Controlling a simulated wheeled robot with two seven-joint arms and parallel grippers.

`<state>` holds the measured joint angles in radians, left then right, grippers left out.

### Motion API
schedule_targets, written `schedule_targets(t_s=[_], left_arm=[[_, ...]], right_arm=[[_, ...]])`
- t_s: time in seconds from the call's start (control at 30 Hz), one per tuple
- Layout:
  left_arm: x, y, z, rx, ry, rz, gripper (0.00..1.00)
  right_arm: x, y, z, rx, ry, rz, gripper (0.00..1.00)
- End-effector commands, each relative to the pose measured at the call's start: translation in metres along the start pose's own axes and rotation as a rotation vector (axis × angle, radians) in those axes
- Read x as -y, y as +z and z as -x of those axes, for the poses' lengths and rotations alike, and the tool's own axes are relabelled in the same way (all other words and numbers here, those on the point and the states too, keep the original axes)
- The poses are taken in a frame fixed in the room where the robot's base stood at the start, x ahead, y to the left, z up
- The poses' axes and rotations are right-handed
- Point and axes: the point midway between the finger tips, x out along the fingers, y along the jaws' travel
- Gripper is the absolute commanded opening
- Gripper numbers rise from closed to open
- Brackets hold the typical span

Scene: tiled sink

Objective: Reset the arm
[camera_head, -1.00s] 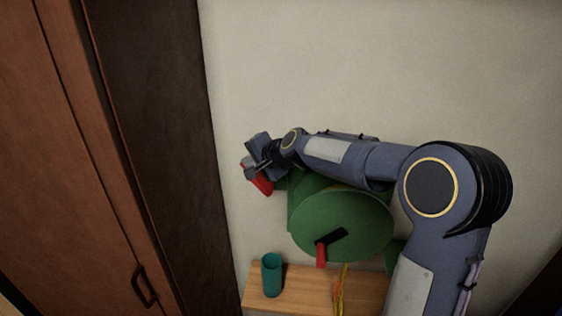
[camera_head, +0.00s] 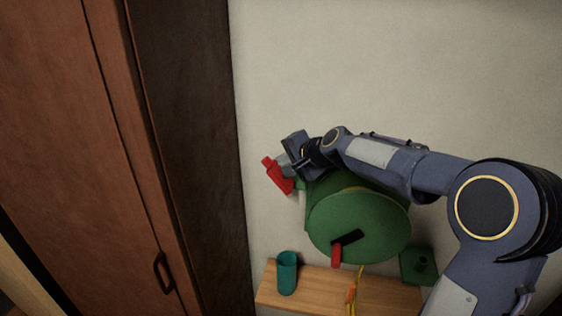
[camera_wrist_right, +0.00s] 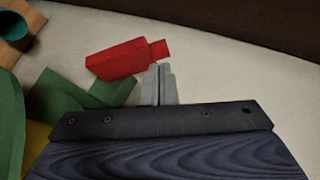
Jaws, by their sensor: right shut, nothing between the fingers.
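My right arm reaches in from the right in the head view, and its gripper (camera_head: 289,168) is at the far end, beside a red block-like part (camera_head: 279,177). In the right wrist view the two grey fingers of the right gripper (camera_wrist_right: 159,84) are together with nothing between them. The red part (camera_wrist_right: 120,60) lies just past the fingertips there; whether they touch it I cannot tell. My left gripper does not show in either view.
A green drum (camera_head: 358,222) with a red-ended black handle (camera_head: 346,241) is below my right forearm. A teal cup (camera_head: 287,273) stands on a wooden shelf (camera_head: 320,287), beside a yellow-orange item (camera_head: 352,294). A brown cabinet (camera_head: 80,130) fills the left side; the pale wall above is bare.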

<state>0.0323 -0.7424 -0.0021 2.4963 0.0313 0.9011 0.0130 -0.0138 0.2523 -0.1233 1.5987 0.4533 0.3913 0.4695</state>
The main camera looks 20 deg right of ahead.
Motion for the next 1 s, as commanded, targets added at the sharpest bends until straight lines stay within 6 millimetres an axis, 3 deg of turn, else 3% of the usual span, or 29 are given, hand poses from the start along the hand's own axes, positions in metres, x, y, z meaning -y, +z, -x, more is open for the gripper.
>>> schedule_targets(t_s=[0.1,0.33,0.5,0.73,0.87,1.0], left_arm=[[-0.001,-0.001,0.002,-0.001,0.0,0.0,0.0],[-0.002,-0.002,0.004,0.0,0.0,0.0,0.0],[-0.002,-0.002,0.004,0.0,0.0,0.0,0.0],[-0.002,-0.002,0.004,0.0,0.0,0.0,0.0],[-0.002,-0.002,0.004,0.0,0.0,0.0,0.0],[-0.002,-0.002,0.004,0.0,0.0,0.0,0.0]], right_arm=[[0.012,0.003,0.031,-0.002,-0.006,0.003,0.0],[0.025,0.007,0.074,-0.002,-0.004,0.002,0.0],[0.029,0.009,0.09,-0.001,-0.001,0.001,0.0],[0.028,0.012,0.097,0.003,0.003,0.007,0.0],[0.003,0.031,0.121,0.039,0.035,0.091,0.0],[-0.057,0.082,0.166,0.129,0.104,0.297,0.0]])
